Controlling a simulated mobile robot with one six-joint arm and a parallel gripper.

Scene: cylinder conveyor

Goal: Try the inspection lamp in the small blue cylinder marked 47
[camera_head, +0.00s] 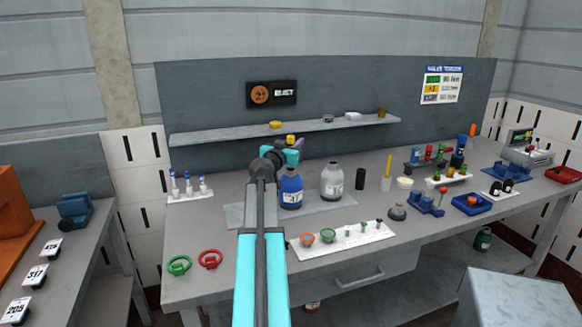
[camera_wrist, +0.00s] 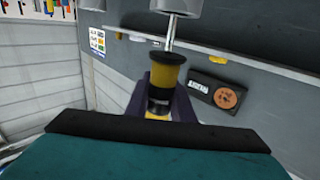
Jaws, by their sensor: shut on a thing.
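My gripper (camera_head: 292,154) is shut on a yellow-and-black piece, seemingly the inspection lamp (camera_head: 291,140), above the back of the bench. In the wrist view the lamp (camera_wrist: 166,74) is a yellow body with dark bands between dark purple fingers. A silver rod (camera_wrist: 171,32) meets its dark end; I cannot tell what the rod belongs to. A blue cylinder (camera_head: 290,188) with a white label stands upright just below my gripper. Its number is unreadable and its top is partly hidden by the gripper, so contact with the lamp cannot be told.
A grey-white cylinder (camera_head: 331,182) stands right of the blue one. A wall shelf (camera_head: 220,132) runs behind my gripper. Blue trays (camera_head: 471,204) stand right.

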